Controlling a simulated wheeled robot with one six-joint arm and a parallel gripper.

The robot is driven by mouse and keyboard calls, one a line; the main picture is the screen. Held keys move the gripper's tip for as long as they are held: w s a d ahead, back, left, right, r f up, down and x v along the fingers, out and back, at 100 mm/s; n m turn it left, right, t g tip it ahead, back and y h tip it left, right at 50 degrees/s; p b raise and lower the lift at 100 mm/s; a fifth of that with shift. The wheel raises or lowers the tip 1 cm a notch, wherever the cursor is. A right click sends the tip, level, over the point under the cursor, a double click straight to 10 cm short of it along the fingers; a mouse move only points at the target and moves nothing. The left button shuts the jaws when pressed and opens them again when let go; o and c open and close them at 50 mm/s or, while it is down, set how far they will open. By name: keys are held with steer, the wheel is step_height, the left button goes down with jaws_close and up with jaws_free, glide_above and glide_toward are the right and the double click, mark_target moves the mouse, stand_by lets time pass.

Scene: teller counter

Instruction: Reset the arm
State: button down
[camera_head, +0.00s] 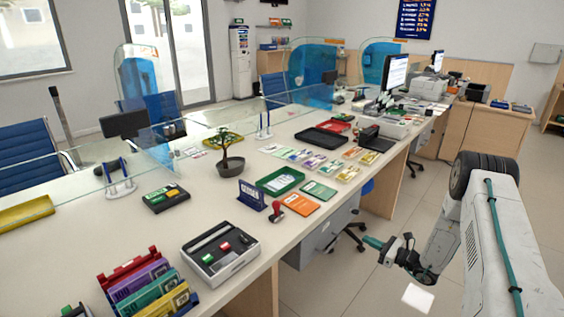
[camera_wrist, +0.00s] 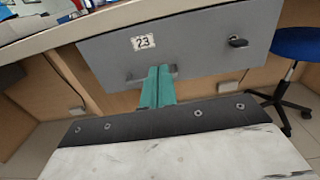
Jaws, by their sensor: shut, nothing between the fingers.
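My gripper (camera_head: 374,242) hangs at the right of the counter in the head view, with my arm reaching down over the floor. Its teal fingers are together with nothing between them. In the wrist view my gripper (camera_wrist: 158,72) points at a grey drawer unit (camera_wrist: 190,45) under the counter. The drawer front carries a label reading 23 and a dark lock or knob at its right. The fingertips overlap the drawer's handle in the picture; I cannot tell whether they touch it.
The counter (camera_head: 225,210) holds a small potted tree (camera_head: 230,163), a green tray (camera_head: 280,182), a red stamp (camera_head: 277,211), and a grey box (camera_head: 220,250). A blue stool (camera_wrist: 295,45) stands right of the drawer unit. Floor (camera_head: 400,215) is open around my arm.

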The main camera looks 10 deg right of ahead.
steer(key=s+a+r+n+g+y, duration=0.1)
steer(key=s+a+r+n+g, duration=1.4)
steer(key=s+r, duration=0.3)
steer(key=s+a+r+n+t+h, duration=0.1)
steer(key=s+a+r+n+h, duration=0.1)
steer(key=s+r+n+h, duration=0.4)
steer(key=s+a+r+n+t+h, duration=0.1)
steer(key=s+r+n+h, duration=0.5)
steer(key=s+r, duration=1)
steer(key=shift+s+a+n, duration=0.45)
steer(key=shift+s+n, duration=0.15)
steer(key=shift+s, duration=0.6)
